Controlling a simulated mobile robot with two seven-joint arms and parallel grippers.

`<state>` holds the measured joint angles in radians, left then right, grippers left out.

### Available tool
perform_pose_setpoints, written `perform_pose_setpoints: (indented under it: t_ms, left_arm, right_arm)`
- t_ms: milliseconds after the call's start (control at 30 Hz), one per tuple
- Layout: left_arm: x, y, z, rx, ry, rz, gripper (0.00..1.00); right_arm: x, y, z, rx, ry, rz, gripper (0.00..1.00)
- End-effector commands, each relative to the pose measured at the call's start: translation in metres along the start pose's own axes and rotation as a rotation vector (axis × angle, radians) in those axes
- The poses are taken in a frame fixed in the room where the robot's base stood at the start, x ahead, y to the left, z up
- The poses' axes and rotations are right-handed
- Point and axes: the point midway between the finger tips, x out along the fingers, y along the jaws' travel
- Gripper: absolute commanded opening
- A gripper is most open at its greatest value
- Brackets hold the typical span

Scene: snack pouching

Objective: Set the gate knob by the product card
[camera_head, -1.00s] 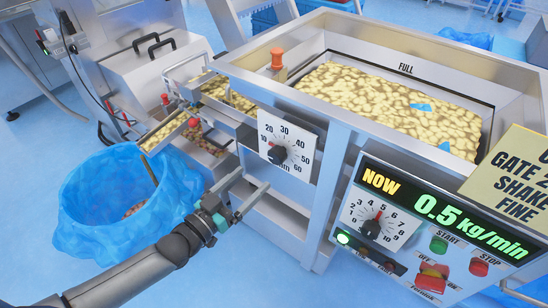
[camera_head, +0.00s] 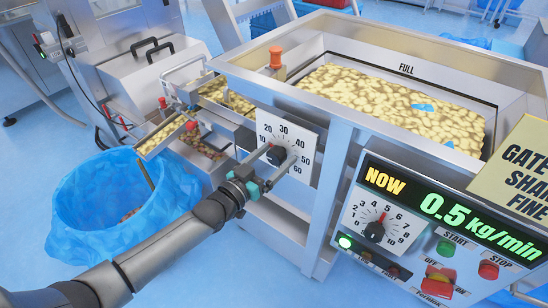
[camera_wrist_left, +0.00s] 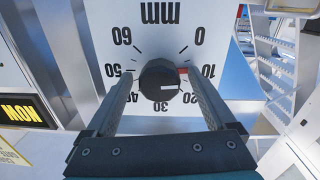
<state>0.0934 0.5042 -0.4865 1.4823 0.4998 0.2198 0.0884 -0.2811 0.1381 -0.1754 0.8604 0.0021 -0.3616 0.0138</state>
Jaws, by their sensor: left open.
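The gate knob (camera_head: 277,155) is black, on a white dial plate (camera_head: 268,124) marked in mm up to 60, on the machine's front. In the left wrist view the knob (camera_wrist_left: 159,80) appears with the scale upside down, its red mark pointing right, near the 10. My left gripper (camera_head: 281,160) is open, its fingers on either side of the knob; contact with it cannot be told. The product card (camera_head: 512,172) is pale yellow at the right edge. "GATE", "SHA" and "FINE" show, but its right side is cut off. My right gripper is out of view.
A control panel with a 0.5 kg/min display (camera_head: 470,222), a second knob (camera_head: 374,232) and several buttons stands at lower right. A hopper of yellow snacks (camera_head: 395,105) is behind the dial. A blue-lined bin (camera_head: 85,235) stands at left, below a chute.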

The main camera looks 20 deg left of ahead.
Motion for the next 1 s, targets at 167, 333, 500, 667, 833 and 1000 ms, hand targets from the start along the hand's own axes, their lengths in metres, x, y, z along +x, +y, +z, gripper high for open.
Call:
perform_pose_setpoints:
  t_ms: [167, 333, 500, 667, 833, 1000]
  left_arm:
    - [0.0, 0.0001, -0.0002, -0.001, 0.0, 0.0, 0.86]
    - [-0.0002, 0.0001, -0.0001, -0.001, 0.001, 0.0, 0.67]
    - [-0.0003, 0.0001, -0.0001, -0.001, 0.001, 0.0, 0.47]
    - [-0.0003, 0.0001, -0.0001, -0.001, 0.001, 0.0, 0.29]
    - [-0.0004, 0.0001, -0.0001, 0.0, 0.001, 0.0, 0.1]
    - [-0.0004, 0.0002, -0.0001, 0.002, 0.001, 0.0, 0.04]
  right_arm:
    - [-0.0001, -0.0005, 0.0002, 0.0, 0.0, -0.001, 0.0]
    - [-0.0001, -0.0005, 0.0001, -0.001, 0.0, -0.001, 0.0]
    - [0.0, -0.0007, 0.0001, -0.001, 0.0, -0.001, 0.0]
    - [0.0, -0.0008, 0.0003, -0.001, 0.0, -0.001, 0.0]
    - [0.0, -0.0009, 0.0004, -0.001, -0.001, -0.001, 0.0]
    - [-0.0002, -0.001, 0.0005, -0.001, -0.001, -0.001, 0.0]
